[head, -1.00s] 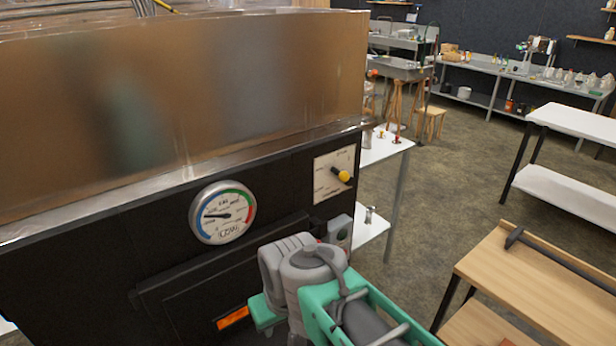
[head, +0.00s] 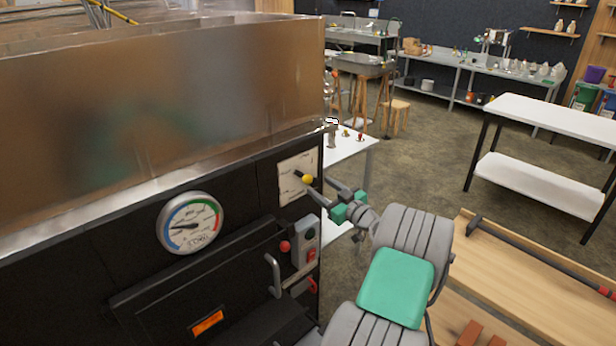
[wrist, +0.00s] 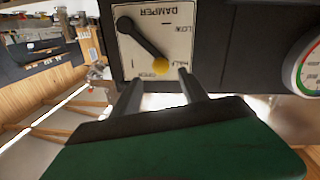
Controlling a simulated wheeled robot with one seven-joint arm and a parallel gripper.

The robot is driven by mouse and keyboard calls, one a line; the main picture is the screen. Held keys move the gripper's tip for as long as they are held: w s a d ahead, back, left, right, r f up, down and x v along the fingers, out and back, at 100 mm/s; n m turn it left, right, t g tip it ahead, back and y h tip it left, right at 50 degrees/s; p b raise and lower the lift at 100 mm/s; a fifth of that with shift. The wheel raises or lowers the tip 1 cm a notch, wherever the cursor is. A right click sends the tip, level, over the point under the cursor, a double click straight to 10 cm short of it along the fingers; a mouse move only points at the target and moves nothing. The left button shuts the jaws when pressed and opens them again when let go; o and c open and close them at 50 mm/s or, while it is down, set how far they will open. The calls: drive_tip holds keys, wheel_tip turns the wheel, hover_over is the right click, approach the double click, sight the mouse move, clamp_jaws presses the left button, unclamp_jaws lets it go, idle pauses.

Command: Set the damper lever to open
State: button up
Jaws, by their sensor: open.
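The damper plate (head: 290,188) is a pale panel on the black front of the evaporator, and the wrist view shows it upside down (wrist: 178,20). Its dark lever (wrist: 143,40) slants across the plate and ends in a yellow knob (wrist: 160,66), also visible in the head view (head: 307,179). The knob sits near the HALF and OPEN labels; I cannot tell exactly which mark it points to. My gripper (head: 318,186) is open, its two grey fingers pointing at the plate. In the wrist view the fingertips (wrist: 159,78) flank the knob, apparently not gripping it.
A round gauge (head: 190,223) is left of the plate. Below the plate are a grey switch box (head: 306,238) with red buttons and a door handle (head: 273,272). A wooden bench (head: 520,265) stands at the right, with a white table (head: 545,120) behind it.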

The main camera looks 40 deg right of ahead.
sight(310, 180)
drive_tip(key=w+p, duration=0.1)
drive_tip(key=w, duration=0.5)
drive_tip(key=shift+w+d+r+p, duration=0.1)
drive_tip(key=shift+w+p, duration=0.05)
drive_tip(key=shift+p, duration=0.25)
drive_tip(key=shift+w+d, duration=0.1)
drive_tip(key=shift+w, duration=0.45)
drive_tip(key=shift+c, duration=0.5)
clamp_jaws()
